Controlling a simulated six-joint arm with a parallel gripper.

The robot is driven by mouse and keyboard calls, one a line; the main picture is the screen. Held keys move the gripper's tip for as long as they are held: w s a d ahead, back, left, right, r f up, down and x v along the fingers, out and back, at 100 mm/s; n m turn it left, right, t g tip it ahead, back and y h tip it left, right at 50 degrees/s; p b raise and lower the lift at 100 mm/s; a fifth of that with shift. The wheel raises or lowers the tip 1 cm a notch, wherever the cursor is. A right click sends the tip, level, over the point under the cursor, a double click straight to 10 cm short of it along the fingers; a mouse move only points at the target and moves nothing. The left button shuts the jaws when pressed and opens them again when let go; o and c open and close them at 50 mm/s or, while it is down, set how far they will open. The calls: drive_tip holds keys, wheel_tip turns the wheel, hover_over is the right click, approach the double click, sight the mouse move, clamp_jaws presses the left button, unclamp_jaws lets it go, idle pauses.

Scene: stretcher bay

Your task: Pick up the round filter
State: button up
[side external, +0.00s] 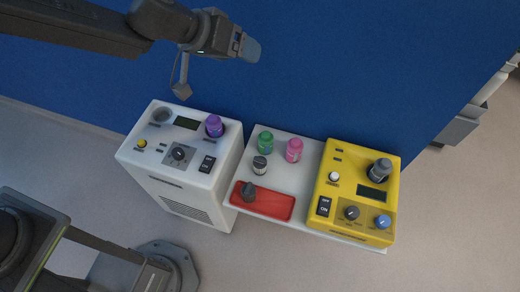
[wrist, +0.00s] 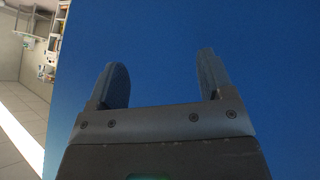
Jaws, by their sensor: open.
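Several small round pieces could be the round filter; I cannot tell which it is. On the white shelf are a green one (side external: 265,141), a pink one (side external: 294,150) and a dark one with a pale band (side external: 260,165). A dark grey piece (side external: 249,191) sits in the red tray (side external: 275,206). A purple one (side external: 214,126) is on the white machine and a dark grey one (side external: 380,169) on the yellow machine. My gripper (side external: 249,47) is above and behind them all, apart from everything. In the wrist view my gripper (wrist: 163,65) is open and empty.
The white machine (side external: 192,200) stands left of the shelf (side external: 315,176), and the yellow machine (side external: 341,180) stands at its right end. Both carry knobs and switches. A blue wall (side external: 340,70) runs behind. The air between my gripper and the shelf looks clear.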

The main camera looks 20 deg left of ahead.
drive_tip(key=d+f+g+y, duration=0.1)
drive_tip(key=d+f+y, duration=0.3)
drive_tip(key=f, duration=1.2)
drive_tip(key=g+y, duration=0.1)
approach(260, 159)
drive_tip(key=shift+n+y, duration=0.3)
drive_tip(key=shift+n, duration=0.1)
drive_tip(key=x, duration=0.4)
drive_tip(key=shift+w+d, duration=0.3)
drive_tip(key=shift+d, duration=0.1)
drive_tip(key=shift+s+x, duration=0.15)
drive_tip(key=shift+x, duration=1.4)
drive_tip(key=shift+s+x, duration=0.15)
drive_tip(key=shift+x, duration=1.4)
drive_tip(key=shift+a+f, duration=0.15)
drive_tip(key=c, duration=0.9)
